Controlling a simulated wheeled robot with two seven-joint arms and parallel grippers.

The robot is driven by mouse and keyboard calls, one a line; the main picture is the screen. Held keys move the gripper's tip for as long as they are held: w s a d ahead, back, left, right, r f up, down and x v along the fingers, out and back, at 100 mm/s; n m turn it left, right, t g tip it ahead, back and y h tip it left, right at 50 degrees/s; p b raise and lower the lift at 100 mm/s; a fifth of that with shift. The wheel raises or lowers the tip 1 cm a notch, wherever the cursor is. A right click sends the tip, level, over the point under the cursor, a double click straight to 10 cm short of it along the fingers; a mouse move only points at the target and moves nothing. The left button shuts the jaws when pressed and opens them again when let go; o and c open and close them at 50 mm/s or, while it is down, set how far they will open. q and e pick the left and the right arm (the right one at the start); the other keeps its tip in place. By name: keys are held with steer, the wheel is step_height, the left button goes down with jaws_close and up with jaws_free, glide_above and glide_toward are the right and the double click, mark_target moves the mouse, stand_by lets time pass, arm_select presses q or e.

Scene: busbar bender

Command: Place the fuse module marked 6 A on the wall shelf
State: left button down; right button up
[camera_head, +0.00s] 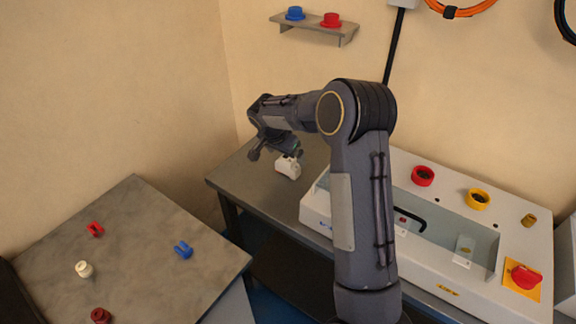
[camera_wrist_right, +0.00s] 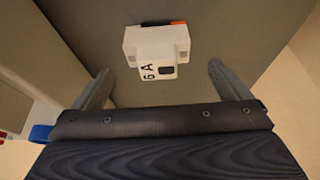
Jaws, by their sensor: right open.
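The white fuse module (camera_head: 288,166) stands on the grey bench at its left end, near the wall. In the right wrist view the module (camera_wrist_right: 157,50) shows the marking 6 A on its face, with a strip of orange and black at its far side. My right gripper (camera_wrist_right: 160,85) is open, and the module lies ahead of its fingertips, between their lines and not held. In the head view the right gripper (camera_head: 276,152) is just above and beside the module, partly hidden by its own wrist. The wall shelf (camera_head: 318,30) is at the top. My left gripper is not in view.
The shelf carries a blue knob-like part (camera_head: 295,13) and a red one (camera_head: 331,19), with little room around them. The white bender housing (camera_head: 470,265) fills the bench's right. A side table (camera_head: 140,235) holds several small parts.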

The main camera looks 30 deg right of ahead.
mark_target(287, 158)
steer(key=p+x, duration=0.1)
steer(key=x, duration=0.3)
steer(key=shift+s+d+f+p, duration=0.1)
steer(key=shift+d+f+p, duration=0.05)
steer(key=shift+f+p, duration=0.2)
steer(key=shift+d+f, duration=0.1)
steer(key=shift+f, duration=0.2)
steer(key=shift+c, duration=0.3)
steer(key=c, duration=1.2)
steer(key=shift+o, duration=0.2)
steer(key=shift+r, duration=0.15)
